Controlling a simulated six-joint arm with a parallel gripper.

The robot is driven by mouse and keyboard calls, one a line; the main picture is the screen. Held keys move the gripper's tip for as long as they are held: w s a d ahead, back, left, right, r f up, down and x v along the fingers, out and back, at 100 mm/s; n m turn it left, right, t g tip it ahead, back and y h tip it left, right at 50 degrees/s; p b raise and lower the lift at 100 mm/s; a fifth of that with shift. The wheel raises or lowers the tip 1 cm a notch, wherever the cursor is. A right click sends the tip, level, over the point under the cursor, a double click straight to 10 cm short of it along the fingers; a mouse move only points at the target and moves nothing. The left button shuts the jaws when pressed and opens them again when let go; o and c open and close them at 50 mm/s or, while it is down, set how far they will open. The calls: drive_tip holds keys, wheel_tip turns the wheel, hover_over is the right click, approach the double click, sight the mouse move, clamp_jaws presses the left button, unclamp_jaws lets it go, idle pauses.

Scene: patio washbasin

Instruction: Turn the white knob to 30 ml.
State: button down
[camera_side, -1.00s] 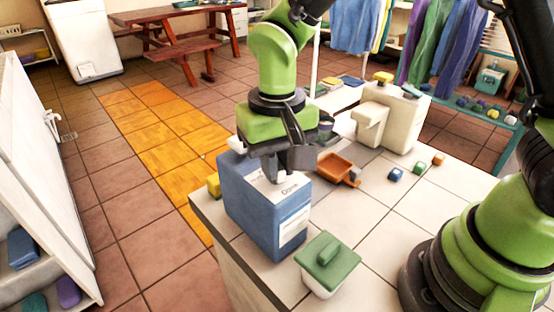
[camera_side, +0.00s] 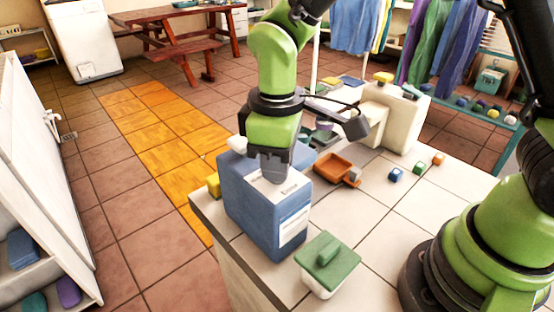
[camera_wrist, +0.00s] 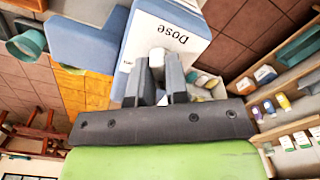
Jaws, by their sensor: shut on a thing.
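The blue dispenser box (camera_side: 248,212) stands on the tiled counter, with a white top panel printed with lettering; in the wrist view the panel (camera_wrist: 182,40) reads "Dose". My gripper (camera_side: 276,178) points down onto this top panel. In the wrist view my gripper (camera_wrist: 158,78) is shut with its two dark fingers around the white knob (camera_wrist: 157,56), of which only a small part shows between them. In the side view the knob is hidden by the fingers. I cannot read any ml marks or a pointer.
A white tub with a green lid (camera_side: 328,261) stands close in front of the box. An orange tray (camera_side: 334,167), small blue and orange blocks and a cream dispenser (camera_side: 402,118) are behind and right. The counter's right part is mostly clear.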

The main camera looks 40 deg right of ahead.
drive_tip(key=shift+n, duration=1)
drive_tip(key=c, duration=1.1)
unclamp_jaws()
wheel_tip(320, 180, up, 10)
drive_tip(key=s+d+r+m+t, duration=0.1)
drive_tip(key=s+d+m+t, duration=0.1)
drive_tip(key=s+d+m, duration=0.1)
drive_tip(key=s+d+r+m+t+y, duration=0.1)
drive_tip(key=s+d+r+m+t, duration=0.1)
drive_tip(key=s+m, duration=0.3)
drive_tip(key=s+d+r+m+t+y, duration=0.1)
drive_tip(key=s+d+r+m+t, duration=0.1)
drive_tip(key=s+d+m+t, duration=0.1)
drive_tip(key=shift+s+d+r+m, duration=0.1)
drive_tip(key=shift+s+d+m, duration=0.4)
drive_tip(key=shift+s, duration=0.25)
drive_tip(key=shift+s+d+r+m, duration=0.1)
drive_tip(key=shift+s+d+m, duration=0.35)
drive_tip(key=shift+s, duration=0.25)
